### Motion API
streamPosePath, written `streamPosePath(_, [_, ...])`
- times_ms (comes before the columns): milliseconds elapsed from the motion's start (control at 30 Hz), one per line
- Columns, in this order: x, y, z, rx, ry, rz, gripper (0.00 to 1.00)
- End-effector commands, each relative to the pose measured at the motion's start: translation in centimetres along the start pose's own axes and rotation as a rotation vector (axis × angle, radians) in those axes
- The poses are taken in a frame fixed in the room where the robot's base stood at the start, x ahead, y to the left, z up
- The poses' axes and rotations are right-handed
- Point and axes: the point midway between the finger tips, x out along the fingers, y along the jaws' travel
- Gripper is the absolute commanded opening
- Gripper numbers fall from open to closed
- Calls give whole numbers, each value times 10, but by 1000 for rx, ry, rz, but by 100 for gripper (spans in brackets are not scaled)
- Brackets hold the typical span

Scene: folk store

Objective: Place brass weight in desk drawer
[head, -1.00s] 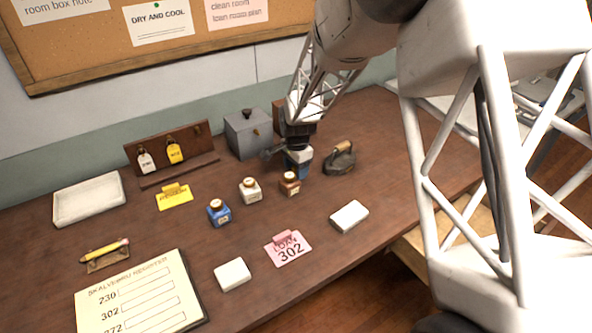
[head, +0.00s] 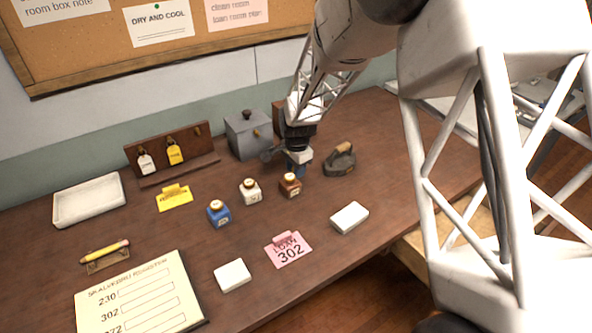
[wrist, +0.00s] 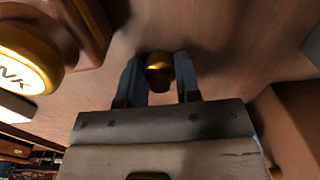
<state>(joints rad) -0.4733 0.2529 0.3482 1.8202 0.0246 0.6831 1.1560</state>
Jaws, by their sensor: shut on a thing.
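The brass weight (wrist: 159,72) shows in the wrist view as a small rounded golden thing between the two blue fingers. My gripper (wrist: 160,80) is shut on it, low at the desk top. In the head view my gripper (head: 298,170) points down behind the brown ink bottle, and the weight is hidden there. The desk drawer (head: 452,243) seems to be the pale wooden part that shows below the desk's right front edge, partly behind my arm; its inside cannot be made out.
A brown bottle (head: 290,185) and a dark iron (head: 340,160) stand close to my gripper. A grey box (head: 248,135) is behind it. White (head: 249,191) and blue (head: 218,213) bottles stand to the left.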

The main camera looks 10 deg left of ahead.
Motion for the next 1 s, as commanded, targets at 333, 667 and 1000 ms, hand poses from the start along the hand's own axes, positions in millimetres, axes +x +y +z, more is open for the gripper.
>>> streamPosePath(333, [-19, -1, 0, 0, 1, -2, 1])
streamPosePath(667, [-67, -3, 0, 0, 1, -3, 1])
streamPosePath(1000, [-99, -4, 0, 0, 0, -1, 1])
